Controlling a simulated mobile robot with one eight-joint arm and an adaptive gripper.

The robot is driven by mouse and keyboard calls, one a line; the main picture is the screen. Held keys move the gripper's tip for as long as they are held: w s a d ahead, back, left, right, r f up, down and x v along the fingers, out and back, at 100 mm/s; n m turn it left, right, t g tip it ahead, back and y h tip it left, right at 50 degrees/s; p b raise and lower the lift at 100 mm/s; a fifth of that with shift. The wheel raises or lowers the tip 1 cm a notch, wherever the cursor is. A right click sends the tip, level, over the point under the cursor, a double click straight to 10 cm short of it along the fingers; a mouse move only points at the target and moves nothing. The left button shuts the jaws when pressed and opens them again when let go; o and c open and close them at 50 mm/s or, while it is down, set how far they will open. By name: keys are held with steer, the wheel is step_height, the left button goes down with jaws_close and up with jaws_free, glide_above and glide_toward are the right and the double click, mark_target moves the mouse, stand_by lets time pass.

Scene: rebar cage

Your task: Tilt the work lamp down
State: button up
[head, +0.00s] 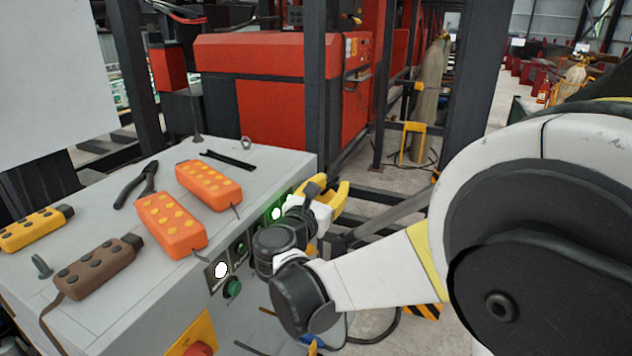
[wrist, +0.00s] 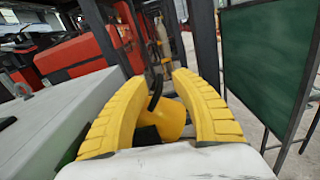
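My gripper (head: 331,190) is at the right front edge of the grey cabinet, its yellow fingers pointing away from the head camera. In the wrist view my gripper (wrist: 160,80) has its two fingers apart. A yellow rounded body with a black bent piece, which looks like the work lamp (wrist: 172,117), shows between them. I cannot tell whether either finger touches it. Its lower part is hidden behind the white palm. In the head view I cannot separate the lamp from the yellow fingers.
The grey cabinet (head: 100,310) carries orange pendants (head: 208,185), a brown one (head: 95,272), a yellow one (head: 33,230) and black pliers (head: 137,186). Dark posts and a red machine (head: 270,90) stand behind. A dark green panel (wrist: 265,65) stands at right in the wrist view.

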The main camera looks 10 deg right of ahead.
steer(key=shift+w+d, duration=0.35)
steer(key=shift+w, duration=0.15)
jaws_close()
steer(key=m, duration=0.1)
steer(key=s+d+f+m+b, duration=0.1)
steer(key=m, duration=0.1)
steer(key=f+m, duration=0.1)
steer(key=m, duration=0.1)
steer(key=shift+s+d, duration=0.15)
steer(key=shift+d, duration=0.2)
steer(key=shift+s+d+f+m+b, duration=0.2)
steer(key=shift+f+m+b, duration=0.35)
steer(key=shift+m, duration=0.75)
steer(key=shift+s+d+f+m+b, duration=0.15)
steer(key=shift+f+m+b, duration=0.4)
steer(key=shift+m, duration=0.75)
steer(key=shift+f, duration=0.15)
